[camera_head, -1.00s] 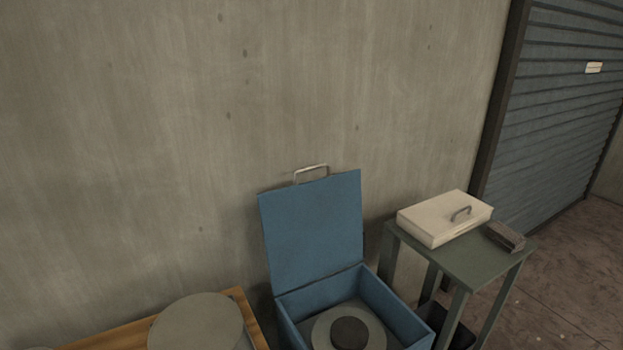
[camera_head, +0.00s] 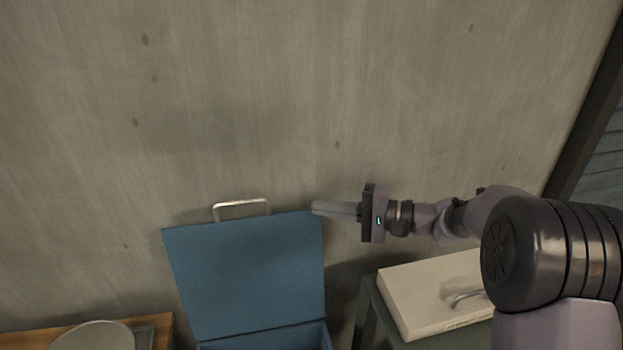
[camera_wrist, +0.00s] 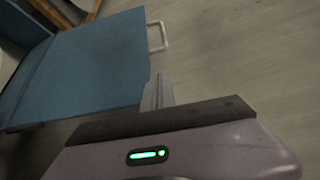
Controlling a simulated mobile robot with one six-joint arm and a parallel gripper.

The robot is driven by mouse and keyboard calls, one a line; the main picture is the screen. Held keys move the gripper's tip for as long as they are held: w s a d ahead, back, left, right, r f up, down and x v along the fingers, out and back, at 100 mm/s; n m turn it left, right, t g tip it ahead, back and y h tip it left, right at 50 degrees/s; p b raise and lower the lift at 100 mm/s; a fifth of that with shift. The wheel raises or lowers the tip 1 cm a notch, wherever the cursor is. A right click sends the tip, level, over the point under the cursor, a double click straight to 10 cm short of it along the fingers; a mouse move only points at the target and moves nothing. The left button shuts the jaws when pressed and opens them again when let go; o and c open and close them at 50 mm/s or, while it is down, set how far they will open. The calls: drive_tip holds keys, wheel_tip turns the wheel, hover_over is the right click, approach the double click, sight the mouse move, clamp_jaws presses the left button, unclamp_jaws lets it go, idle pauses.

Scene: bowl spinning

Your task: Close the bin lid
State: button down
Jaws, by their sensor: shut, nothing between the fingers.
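The blue bin lid (camera_head: 250,270) stands open and nearly upright against the wall side, with a metal handle (camera_head: 241,209) on its top edge. The top of the blue bin (camera_head: 275,340) shows at the bottom of the head view; its inside is mostly hidden. My gripper (camera_head: 318,208) is shut and empty, its fingertips at the lid's upper right corner, right of the handle. The wrist view also shows the lid (camera_wrist: 80,70), its handle (camera_wrist: 157,37) and my shut fingers (camera_wrist: 158,80) close to the lid's edge. I cannot tell whether they touch it.
A cream box (camera_head: 420,295) with a handle sits on a green stand (camera_head: 375,320) at right, below my arm. A wooden table (camera_head: 155,330) with a round grey object (camera_head: 92,336) is at lower left. The concrete wall (camera_head: 300,90) is behind the lid.

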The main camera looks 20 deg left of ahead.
drive_tip(key=a+b, duration=0.1)
drive_tip(key=a, duration=0.9)
drive_tip(key=shift+a+f+b, duration=0.25)
drive_tip(key=shift+f+b, duration=0.1)
drive_tip(key=shift+f, duration=0.05)
